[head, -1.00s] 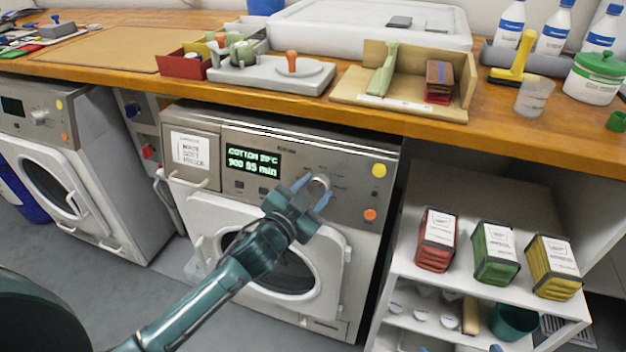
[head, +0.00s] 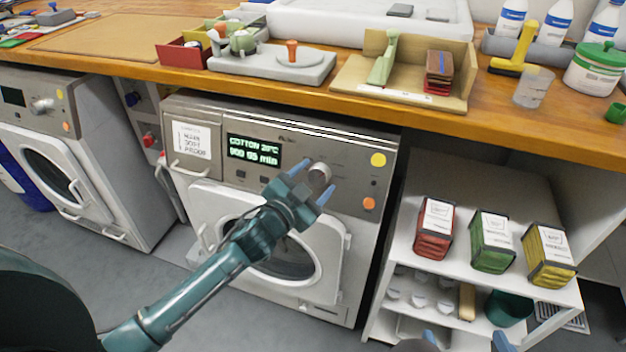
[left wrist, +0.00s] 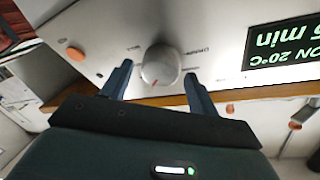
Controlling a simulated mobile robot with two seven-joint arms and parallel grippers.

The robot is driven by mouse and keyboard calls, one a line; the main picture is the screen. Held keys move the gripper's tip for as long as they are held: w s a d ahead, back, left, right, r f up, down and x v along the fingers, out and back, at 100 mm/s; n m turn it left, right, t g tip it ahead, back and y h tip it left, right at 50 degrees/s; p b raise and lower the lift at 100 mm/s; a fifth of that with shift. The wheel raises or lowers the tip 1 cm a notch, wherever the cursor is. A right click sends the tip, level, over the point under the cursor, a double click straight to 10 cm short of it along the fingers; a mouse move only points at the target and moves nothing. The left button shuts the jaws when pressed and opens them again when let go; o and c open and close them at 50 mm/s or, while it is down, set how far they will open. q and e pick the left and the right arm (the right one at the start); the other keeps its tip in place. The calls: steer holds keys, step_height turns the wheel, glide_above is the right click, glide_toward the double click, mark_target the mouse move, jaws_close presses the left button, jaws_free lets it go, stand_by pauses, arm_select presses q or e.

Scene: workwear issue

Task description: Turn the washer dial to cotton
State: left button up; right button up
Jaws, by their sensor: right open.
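The washer (head: 345,150) in the middle has a silver round dial (head: 319,174). Its lit display (head: 253,151) reads COTTON 20°C, with a minutes line below. In the left wrist view the dial (left wrist: 160,66) shows a small red mark near its lower edge. My left gripper (head: 313,181) is open in front of the dial. In the left wrist view its fingers (left wrist: 158,80) stand on either side of the dial, with gaps to it. My right gripper (head: 465,341) shows only as fingertips at the bottom edge, open and apart.
A wooden counter (head: 130,52) runs above the washer. A second washer (head: 85,120) stands at the left. A white shelf (head: 410,260) at the right holds red, green and yellow packs. The washer's white door (head: 330,250) lies below my left gripper.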

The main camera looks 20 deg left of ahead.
arm_select(q)
steer(key=shift+p+v, duration=0.45)
steer(key=shift+v, duration=6.15)
steer(key=shift+f, duration=0.1)
steer(key=shift+s+d, duration=0.1)
